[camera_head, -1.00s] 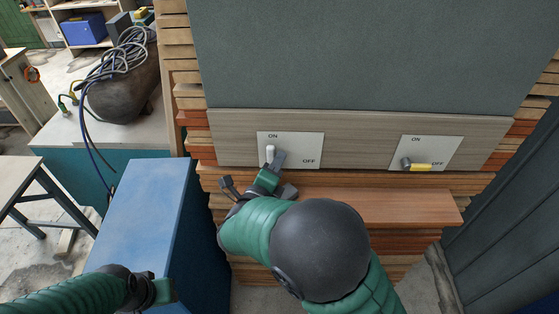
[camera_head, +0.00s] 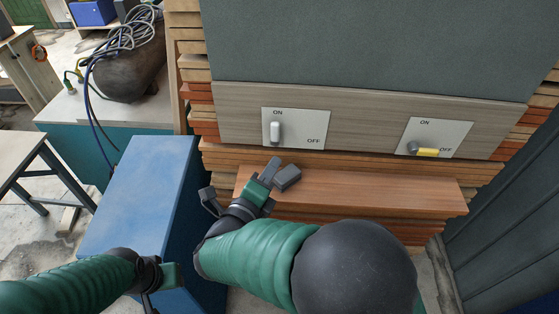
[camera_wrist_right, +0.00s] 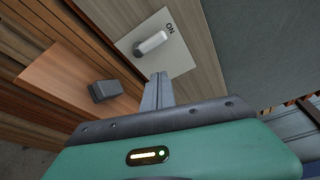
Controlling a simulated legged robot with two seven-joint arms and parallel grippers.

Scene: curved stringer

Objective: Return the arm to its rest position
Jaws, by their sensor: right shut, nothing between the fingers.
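My right gripper (camera_head: 271,166) is shut and empty, over the brown wooden ledge and below the left switch plate. In the right wrist view its fingers (camera_wrist_right: 157,92) are together, apart from the switch. The left switch (camera_head: 275,131) has a white handle standing upright under ON; it also shows in the right wrist view (camera_wrist_right: 150,43). The right switch (camera_head: 424,151) has a yellow handle lying sideways toward OFF. My left gripper (camera_head: 172,276) is at the lower left, over the blue cabinet's front; its fingers are not clear.
A small dark grey block (camera_head: 288,178) lies on the wooden ledge (camera_head: 390,190) beside my right gripper. A blue cabinet (camera_head: 145,185) stands left of my right arm. A bench with a cable coil (camera_head: 125,35) is at the back left. Grey panels (camera_head: 510,200) stand at the right.

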